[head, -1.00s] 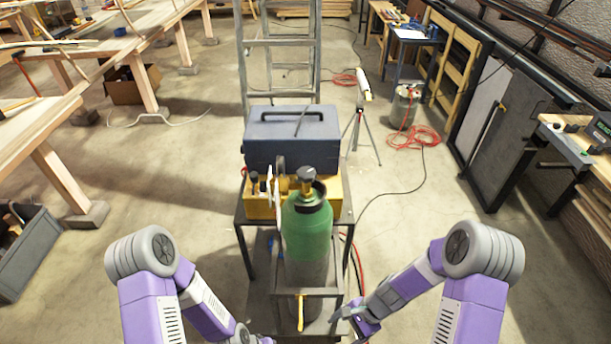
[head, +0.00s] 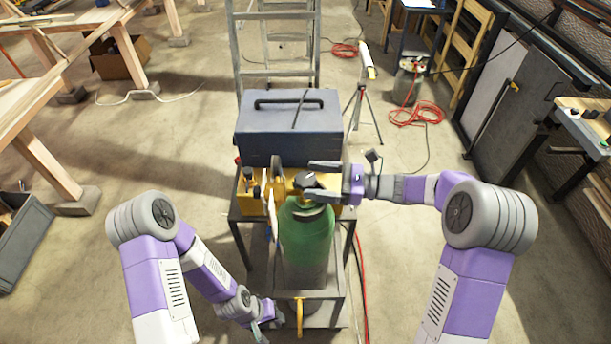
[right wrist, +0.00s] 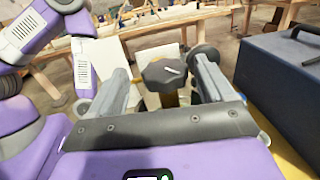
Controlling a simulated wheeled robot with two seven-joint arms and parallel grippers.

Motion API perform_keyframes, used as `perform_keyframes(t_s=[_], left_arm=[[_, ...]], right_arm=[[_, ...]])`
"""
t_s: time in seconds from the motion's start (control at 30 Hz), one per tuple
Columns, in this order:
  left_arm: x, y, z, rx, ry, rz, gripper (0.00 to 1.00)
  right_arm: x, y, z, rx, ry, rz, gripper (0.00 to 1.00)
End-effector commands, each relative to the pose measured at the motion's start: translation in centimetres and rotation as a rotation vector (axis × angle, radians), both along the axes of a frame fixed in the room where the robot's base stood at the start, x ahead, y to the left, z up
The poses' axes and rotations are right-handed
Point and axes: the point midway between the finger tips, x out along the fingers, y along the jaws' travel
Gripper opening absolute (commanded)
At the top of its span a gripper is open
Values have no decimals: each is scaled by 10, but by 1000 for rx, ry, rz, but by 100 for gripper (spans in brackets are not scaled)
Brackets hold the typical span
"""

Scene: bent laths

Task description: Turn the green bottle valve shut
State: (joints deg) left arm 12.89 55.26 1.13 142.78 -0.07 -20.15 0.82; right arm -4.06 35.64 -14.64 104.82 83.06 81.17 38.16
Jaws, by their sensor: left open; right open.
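The green bottle (head: 306,235) stands upright on a metal cart in the head view. My right gripper (head: 318,172) is at the valve from the right, open, with one finger on each side of the knob. In the right wrist view both fingers (right wrist: 164,82) stand apart around it; contact cannot be told. My left gripper (head: 270,318) is open and empty, low at the cart's left side.
A dark blue case (head: 290,128) sits behind the bottle on a yellow box (head: 262,207). The cart (head: 328,292) has a yellow handle (head: 299,316) in front. A ladder (head: 276,45) and a tripod (head: 364,100) stand behind.

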Motion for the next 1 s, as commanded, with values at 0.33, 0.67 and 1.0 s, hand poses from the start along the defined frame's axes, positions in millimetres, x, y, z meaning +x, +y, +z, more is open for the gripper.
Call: perform_keyframes(t_s=[0.33,0.67,1.0], left_arm=[[1,0,0,0,-2,1,43],[1,0,0,0,-2,1,43],[1,0,0,0,-2,1,43]], right_arm=[[4,31,-1,-3,0,-1,81],[4,31,-2,-3,1,-1,65],[4,31,-1,-3,1,-4,31]])
